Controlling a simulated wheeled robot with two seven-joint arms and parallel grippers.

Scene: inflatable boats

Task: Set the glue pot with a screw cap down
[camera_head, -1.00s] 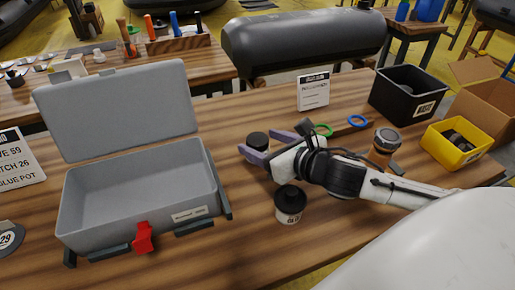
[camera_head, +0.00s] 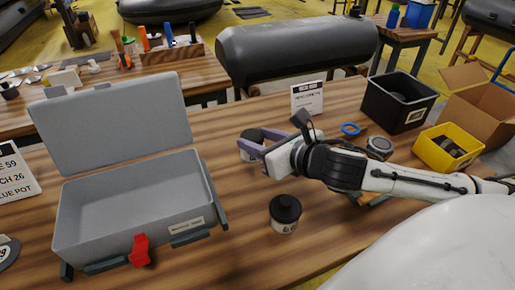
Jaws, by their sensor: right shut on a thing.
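A small white glue pot with a dark screw cap (camera_head: 251,134) is between the purple-grey fingers of my right gripper (camera_head: 256,147), beyond the middle of the wooden table (camera_head: 225,253). The fingers are shut on it and hide part of its body. I cannot tell whether its base touches the table. A second small pot with a black cap and pale label (camera_head: 285,214) stands upright on the table, nearer the front. My left gripper is not in view.
An open grey case (camera_head: 130,232) with a red latch stands at left. A white sign (camera_head: 307,97), a blue ring (camera_head: 350,129), a black bin (camera_head: 400,99) and a yellow bin (camera_head: 447,148) stand behind and right. Table between case and near pot is clear.

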